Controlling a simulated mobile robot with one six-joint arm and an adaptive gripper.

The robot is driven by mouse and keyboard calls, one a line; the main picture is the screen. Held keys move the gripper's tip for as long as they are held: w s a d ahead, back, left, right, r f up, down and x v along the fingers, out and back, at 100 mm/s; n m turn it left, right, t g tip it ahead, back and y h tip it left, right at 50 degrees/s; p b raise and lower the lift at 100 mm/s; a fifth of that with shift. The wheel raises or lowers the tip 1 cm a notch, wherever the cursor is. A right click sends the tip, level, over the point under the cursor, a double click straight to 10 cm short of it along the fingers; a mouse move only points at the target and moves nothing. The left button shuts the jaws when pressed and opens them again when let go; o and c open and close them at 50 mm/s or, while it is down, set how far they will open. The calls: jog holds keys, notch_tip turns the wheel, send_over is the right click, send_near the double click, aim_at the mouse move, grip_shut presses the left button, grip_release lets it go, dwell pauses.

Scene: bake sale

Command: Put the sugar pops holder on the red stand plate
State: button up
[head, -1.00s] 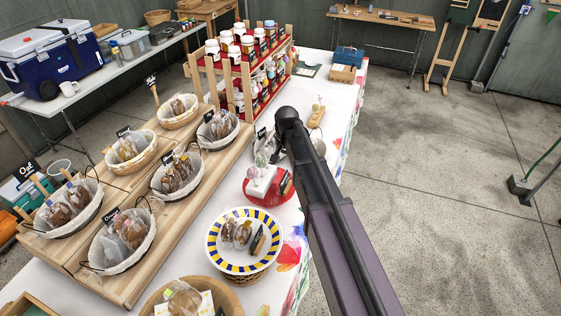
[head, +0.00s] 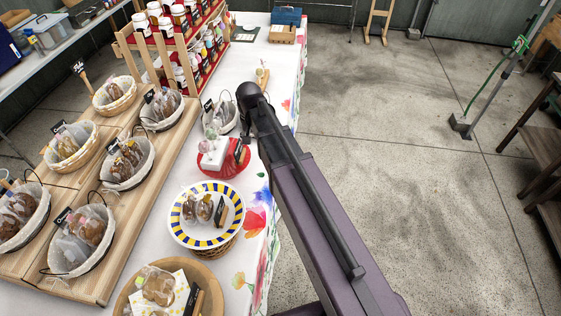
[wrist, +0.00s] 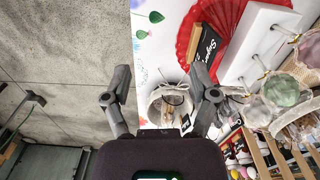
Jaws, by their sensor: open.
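The sugar pops holder (head: 213,158) is a white block with round pops on thin sticks. In the head view it overlaps the left part of the red stand plate (head: 238,164). In the wrist view the white block (wrist: 262,38) lies across the scalloped red plate (wrist: 187,42), with red showing on both sides; I cannot tell how fully it rests there. Clear greenish and pinkish pops (wrist: 280,90) stick out toward the right. My gripper (wrist: 161,82) is open and empty, with its fingers apart from the holder.
A small black sign (wrist: 208,43) stands at the red plate. A blue-and-yellow rimmed plate (head: 179,236) sits in front of it, and a lined basket (head: 228,120) behind. A jar rack (head: 165,55) stands further back. Open floor (head: 400,180) lies right of the table.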

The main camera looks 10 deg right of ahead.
jog(key=s+d+n, duration=0.1)
jog(key=s+d, duration=0.3)
jog(key=s, duration=0.3)
jog(key=s+d+n, duration=0.2)
jog(key=s+d, duration=0.2)
jog(key=s, duration=0.3)
jog(key=shift+s+d, duration=0.15)
jog(key=shift+s, duration=0.25)
